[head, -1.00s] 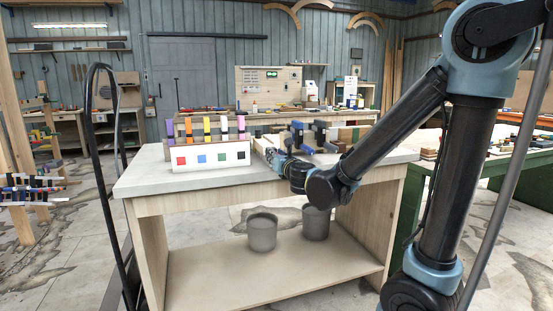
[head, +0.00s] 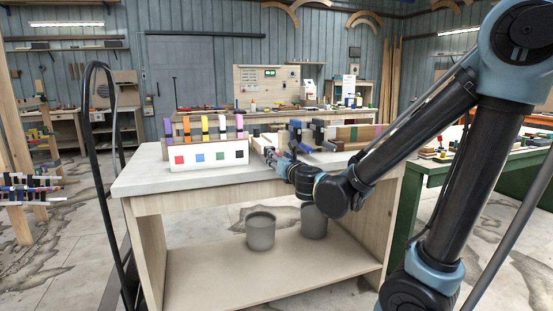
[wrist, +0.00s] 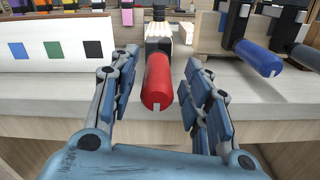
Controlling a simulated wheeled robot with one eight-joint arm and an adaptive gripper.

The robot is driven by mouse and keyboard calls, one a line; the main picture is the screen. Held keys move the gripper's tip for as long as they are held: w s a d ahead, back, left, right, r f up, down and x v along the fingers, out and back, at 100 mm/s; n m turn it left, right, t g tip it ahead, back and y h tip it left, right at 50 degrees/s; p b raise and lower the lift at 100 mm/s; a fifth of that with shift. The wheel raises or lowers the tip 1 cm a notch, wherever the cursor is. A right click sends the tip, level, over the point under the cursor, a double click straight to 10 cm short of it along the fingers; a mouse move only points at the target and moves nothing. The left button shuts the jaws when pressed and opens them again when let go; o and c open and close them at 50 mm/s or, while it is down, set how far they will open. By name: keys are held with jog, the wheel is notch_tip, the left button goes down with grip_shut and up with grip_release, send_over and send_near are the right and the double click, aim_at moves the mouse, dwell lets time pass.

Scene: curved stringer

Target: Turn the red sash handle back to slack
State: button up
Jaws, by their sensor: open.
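The red sash handle (wrist: 157,82) is a red cylinder with a slot in its near end, on a dark shaft at the bench front. In the wrist view it points toward me, between the open fingers of my gripper (wrist: 160,100). The fingers stand apart on both sides of it and no contact shows. In the head view my gripper (head: 278,160) is at the bench's front edge, and the red handle is hidden there.
Two grey buckets (head: 261,231) stand on the lower shelf.

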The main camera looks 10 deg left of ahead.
jog(key=v, duration=0.7)
dwell(0.4)
